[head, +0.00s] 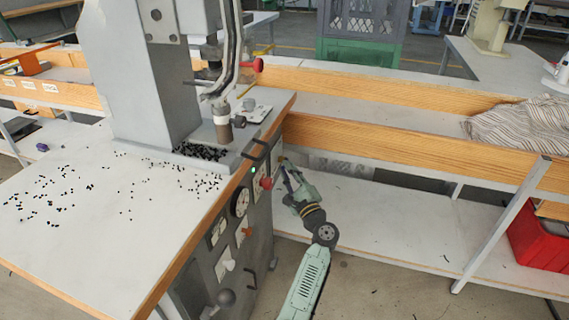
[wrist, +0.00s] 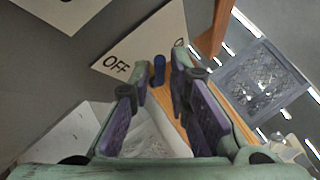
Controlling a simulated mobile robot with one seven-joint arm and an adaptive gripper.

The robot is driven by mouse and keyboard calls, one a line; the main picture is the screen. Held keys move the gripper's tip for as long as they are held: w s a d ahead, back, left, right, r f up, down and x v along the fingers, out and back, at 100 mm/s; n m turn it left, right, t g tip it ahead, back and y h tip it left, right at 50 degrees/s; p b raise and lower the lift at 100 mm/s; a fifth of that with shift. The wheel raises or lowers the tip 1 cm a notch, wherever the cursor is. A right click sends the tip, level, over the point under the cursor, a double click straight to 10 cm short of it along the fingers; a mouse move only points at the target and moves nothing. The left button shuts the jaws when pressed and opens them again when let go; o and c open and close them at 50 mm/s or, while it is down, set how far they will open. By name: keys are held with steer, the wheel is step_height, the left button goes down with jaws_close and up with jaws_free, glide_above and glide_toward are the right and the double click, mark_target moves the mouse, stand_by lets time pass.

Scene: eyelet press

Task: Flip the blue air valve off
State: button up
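The blue air valve (wrist: 159,70) shows in the wrist view as a small blue lever on a pale label plate (wrist: 130,50). The word OFF is printed left of the lever, and part of another letter shows on its right. My gripper (wrist: 161,80) is open, with purple-padded fingers on either side of the lever's line of sight; I cannot tell whether either finger touches it. In the head view my gripper (head: 286,167) is at the right end of the press cabinet's front panel (head: 228,240). The blue valve cannot be made out there.
The panel carries a gauge (head: 242,202), a red knob (head: 266,183) and a black ball-ended lever (head: 226,297). A wooden-edged bench (head: 400,120) runs behind my arm. A red bin (head: 540,240) sits at the right. Small black eyelets lie on the press table (head: 90,255).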

steer(key=shift+x, duration=1.3)
steer(key=shift+c, duration=0.3)
jaws_close()
steer(key=shift+f, duration=0.1)
